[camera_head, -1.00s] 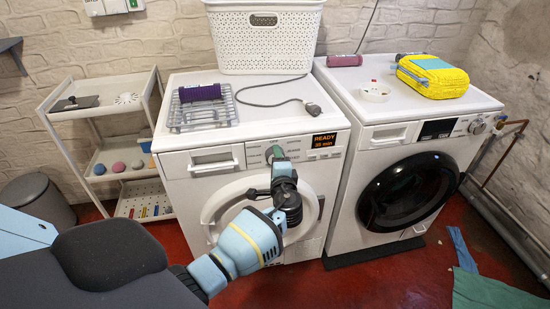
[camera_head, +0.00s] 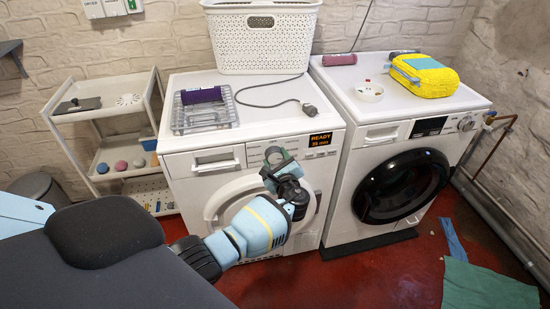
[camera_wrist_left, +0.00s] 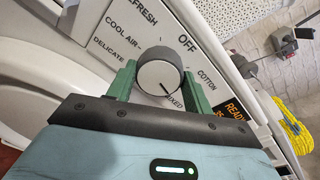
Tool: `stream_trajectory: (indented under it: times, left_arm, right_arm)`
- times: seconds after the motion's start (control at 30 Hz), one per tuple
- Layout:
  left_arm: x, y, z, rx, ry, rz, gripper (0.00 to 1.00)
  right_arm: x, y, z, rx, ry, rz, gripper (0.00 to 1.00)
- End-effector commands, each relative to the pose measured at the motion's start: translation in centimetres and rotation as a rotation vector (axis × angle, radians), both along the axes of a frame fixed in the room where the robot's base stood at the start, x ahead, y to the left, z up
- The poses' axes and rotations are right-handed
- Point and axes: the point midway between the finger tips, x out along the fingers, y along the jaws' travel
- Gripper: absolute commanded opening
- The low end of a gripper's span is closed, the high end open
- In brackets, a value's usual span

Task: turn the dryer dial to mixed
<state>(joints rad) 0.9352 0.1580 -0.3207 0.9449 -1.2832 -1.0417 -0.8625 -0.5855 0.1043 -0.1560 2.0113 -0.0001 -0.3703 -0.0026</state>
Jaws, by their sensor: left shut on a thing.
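The dryer (camera_head: 180,166) is the left white machine, with an orange display (camera_head: 320,139) reading READY and a time in minutes. My left gripper (camera_head: 277,156) is at its front panel. In the left wrist view, the dial (camera_wrist_left: 160,74), a round knob with a pale face and dark rim, sits between my two green fingers, which are shut on its sides. The dark pointer line on its face aims down and right at the MIXED label (camera_wrist_left: 175,102), which is partly covered. In the head view the gripper largely hides the dial. My right gripper is not in view.
A washing machine (camera_head: 350,205) with a dark round door stands at the right. A white basket (camera_head: 262,45), a wire rack (camera_head: 205,118) and a grey cable lie on the dryer top. A shelf trolley (camera_head: 118,143) stands at the left.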

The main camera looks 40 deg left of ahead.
Motion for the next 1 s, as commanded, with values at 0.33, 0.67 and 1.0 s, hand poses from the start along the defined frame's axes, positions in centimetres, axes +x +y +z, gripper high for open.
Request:
stream_trajectory:
  times: [0.33,0.67,1.0]
  left_arm:
    - [0.1,-0.1,0.1,0.198,0.233,0.0,0.28]
    - [0.1,-0.1,-0.1,0.317,0.374,0.001,0.28]
    - [0.1,-0.1,-0.2,0.356,0.422,0.001,0.28]
  right_arm:
    - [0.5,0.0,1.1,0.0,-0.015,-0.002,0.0]
    - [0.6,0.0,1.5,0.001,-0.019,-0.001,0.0]
    - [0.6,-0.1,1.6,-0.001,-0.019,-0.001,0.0]
